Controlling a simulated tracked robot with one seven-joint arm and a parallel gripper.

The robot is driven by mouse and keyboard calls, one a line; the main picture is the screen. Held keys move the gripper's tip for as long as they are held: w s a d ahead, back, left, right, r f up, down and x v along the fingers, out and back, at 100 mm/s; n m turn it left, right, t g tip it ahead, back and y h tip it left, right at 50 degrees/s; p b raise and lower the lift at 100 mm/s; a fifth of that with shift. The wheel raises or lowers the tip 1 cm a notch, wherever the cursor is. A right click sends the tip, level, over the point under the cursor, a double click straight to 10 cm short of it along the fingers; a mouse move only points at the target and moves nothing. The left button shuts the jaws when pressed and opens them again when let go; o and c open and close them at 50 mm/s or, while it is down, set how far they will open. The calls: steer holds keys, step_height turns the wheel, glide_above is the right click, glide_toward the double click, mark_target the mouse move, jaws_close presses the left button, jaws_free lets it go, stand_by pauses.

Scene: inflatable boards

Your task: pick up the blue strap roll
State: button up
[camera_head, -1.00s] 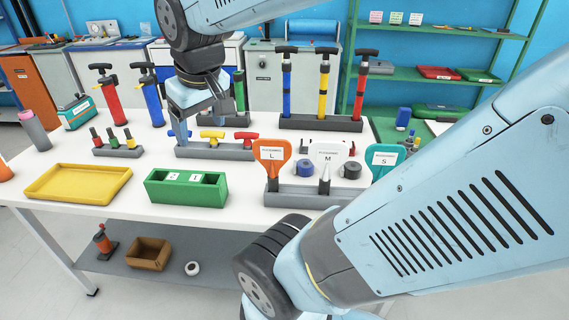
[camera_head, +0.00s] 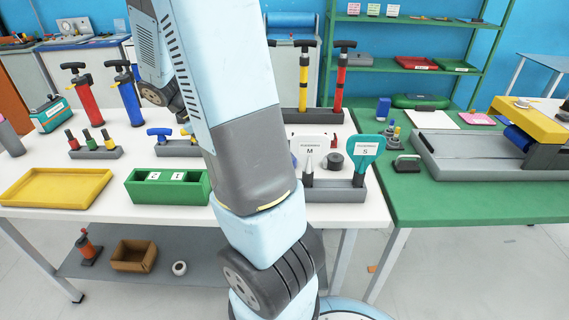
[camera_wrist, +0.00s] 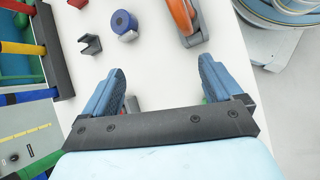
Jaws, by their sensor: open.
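The blue strap roll (camera_wrist: 122,22) lies on the white tabletop near the top of the wrist view, left of centre. My gripper (camera_wrist: 161,68) is open and empty. Its blue fingers are spread above the table, and the roll is beyond their tips, apart from them. In the head view my arm hides my gripper and nearly all of the roll; only a blue sliver (camera_head: 294,160) shows at the arm's edge.
An orange paddle (camera_wrist: 182,14) stands right of the roll, and a small dark bracket (camera_wrist: 89,44) sits left of it. A rack of pumps runs along the left.

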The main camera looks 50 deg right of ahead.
steer(key=d+f+n+g+h, duration=0.1)
steer(key=d+f, duration=0.2)
steer(key=d+f+n+g+h, duration=0.1)
steer(key=d+f+n+h, duration=0.1)
steer(key=d+f, duration=0.1)
steer(key=w+d+f+n+g+h, duration=0.1)
steer(key=d+f+g, duration=0.1)
steer(key=d+f, duration=0.2)
steer(key=shift+w+f+n, duration=0.1)
steer(key=shift+f+n, duration=0.2)
steer(key=shift+f, duration=0.2)
steer(key=shift+h, duration=0.3)
steer(key=x, duration=0.8)
steer(key=shift+s+d+f, duration=0.15)
steer(key=shift+s+d, duration=0.1)
steer(key=shift+x, duration=2.6)
steer(key=shift+d, duration=0.1)
steer(key=c, duration=1.1)
steer(key=shift+o, duration=0.2)
steer(key=shift+r, duration=0.3)
